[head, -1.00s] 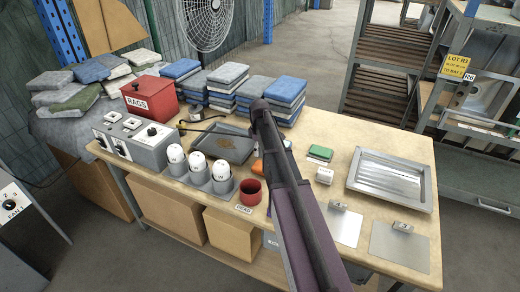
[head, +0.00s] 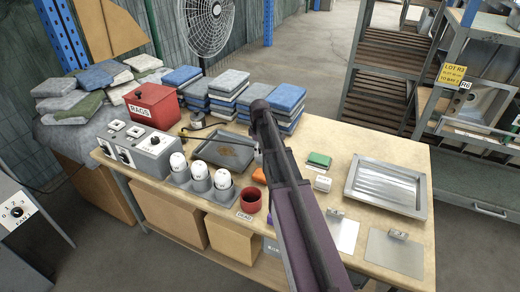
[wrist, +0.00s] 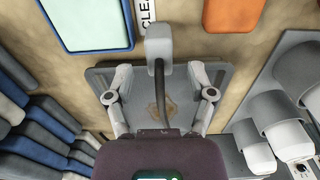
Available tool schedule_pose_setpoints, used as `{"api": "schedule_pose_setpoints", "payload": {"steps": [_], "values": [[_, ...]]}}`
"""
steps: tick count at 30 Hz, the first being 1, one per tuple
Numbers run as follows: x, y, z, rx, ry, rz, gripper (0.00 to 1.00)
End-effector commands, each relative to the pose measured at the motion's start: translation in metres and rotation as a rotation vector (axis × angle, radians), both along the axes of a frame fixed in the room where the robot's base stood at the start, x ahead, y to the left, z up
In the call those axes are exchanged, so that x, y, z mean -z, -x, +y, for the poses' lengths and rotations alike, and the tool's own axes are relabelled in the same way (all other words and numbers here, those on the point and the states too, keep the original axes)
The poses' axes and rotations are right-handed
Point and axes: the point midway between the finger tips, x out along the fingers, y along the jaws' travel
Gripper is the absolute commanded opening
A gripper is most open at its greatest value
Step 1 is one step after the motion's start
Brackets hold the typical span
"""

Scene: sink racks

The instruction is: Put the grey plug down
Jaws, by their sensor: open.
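In the wrist view the grey plug (wrist: 160,50) is a pale block at the far rim of the dark tray, with a dark cord running from it back toward my palm. My gripper (wrist: 160,92) is open. Its two fingers stand apart on either side of the cord, over the tray (wrist: 97,76), and do not touch the plug. I cannot tell whether the plug rests on the tray rim or the table. In the head view the tray (head: 228,150) lies mid-table; my arm hides most of the gripper, and I cannot make out the plug.
Stacked cloths (head: 230,85) and a red rag box (head: 152,106) stand at the back. A grey switch box (head: 150,150) and cups with white-topped items (head: 200,178) are left. A red cup (head: 250,199) is in front. A metal tray (head: 386,185) lies right.

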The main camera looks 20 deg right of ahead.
Motion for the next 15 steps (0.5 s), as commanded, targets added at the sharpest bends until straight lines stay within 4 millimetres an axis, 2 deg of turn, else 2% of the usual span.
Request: {"api": "schedule_pose_setpoints", "payload": {"steps": [1, 15], "values": [[-0.009, 0.0, 0.0, 0.0, 0.0, 0.0, 0.7], [-0.048, 0.0, -0.001, 0.001, 0.0, 0.0, 0.7]]}}
